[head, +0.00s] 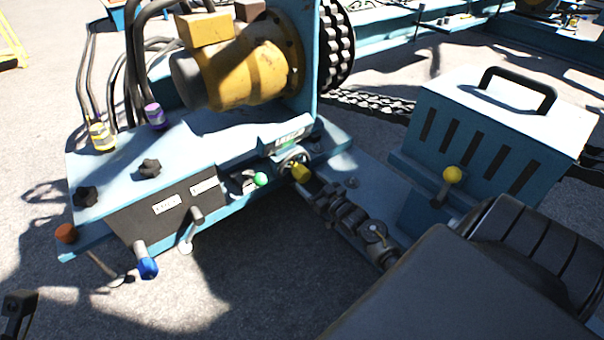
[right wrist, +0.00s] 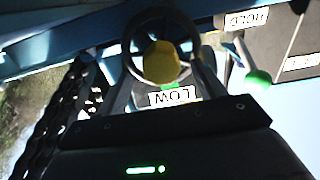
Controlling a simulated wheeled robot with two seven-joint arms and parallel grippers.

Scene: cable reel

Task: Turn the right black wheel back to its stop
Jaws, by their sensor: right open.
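A black ring-shaped wheel (head: 293,159) sits on the front of the blue machine, beneath a small label with green on it. In the right wrist view the wheel (right wrist: 128,47) shows as a dark ring, with a yellow knob (right wrist: 161,62) over its middle. My right gripper (head: 308,186) reaches it from the lower right. Its two fingers (right wrist: 162,76) are apart, one on each side of the wheel's lower part; I cannot tell whether they touch it. A dark part of my left gripper (head: 18,308) shows at the lower left edge.
Two black star knobs (head: 149,168) (head: 87,196) stand on the panel at left. A green-tipped lever (head: 261,179) is just left of the wheel. A blue-tipped lever (head: 148,268) juts from the front. A vented box (head: 495,130) with a yellow-knobbed lever (head: 452,175) stands right.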

